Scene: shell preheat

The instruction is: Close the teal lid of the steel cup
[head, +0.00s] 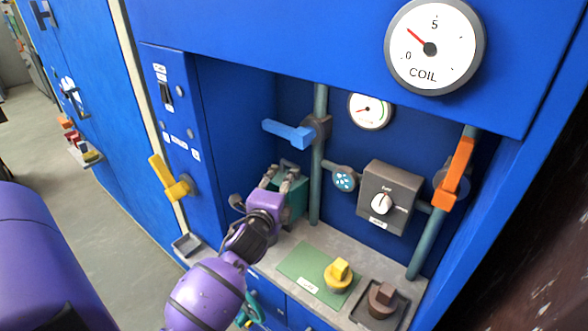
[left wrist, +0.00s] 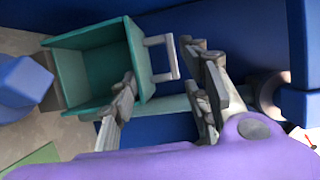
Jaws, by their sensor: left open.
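The teal lid (left wrist: 100,65) shows in the left wrist view as a hollow, box-like piece with its dark inside facing me. A pale grey handle (left wrist: 162,58) stands out from its edge. In the head view the lid (head: 299,203) is mostly hidden behind my left gripper (head: 280,179), inside the blue recess. My left gripper (left wrist: 163,92) is open, one finger near the lid and the other beyond the handle. The handle appears roughly between the fingers; I cannot tell if they touch it. The steel cup is not clearly visible. My right gripper is not in view.
A blue lever (head: 289,133) and a pipe (head: 318,170) are close to my left gripper. A green mat (head: 300,272) with a yellow-topped piece (head: 339,273) lies on the counter. A brown knob (head: 382,298) and a dark control box (head: 389,198) stand to the right.

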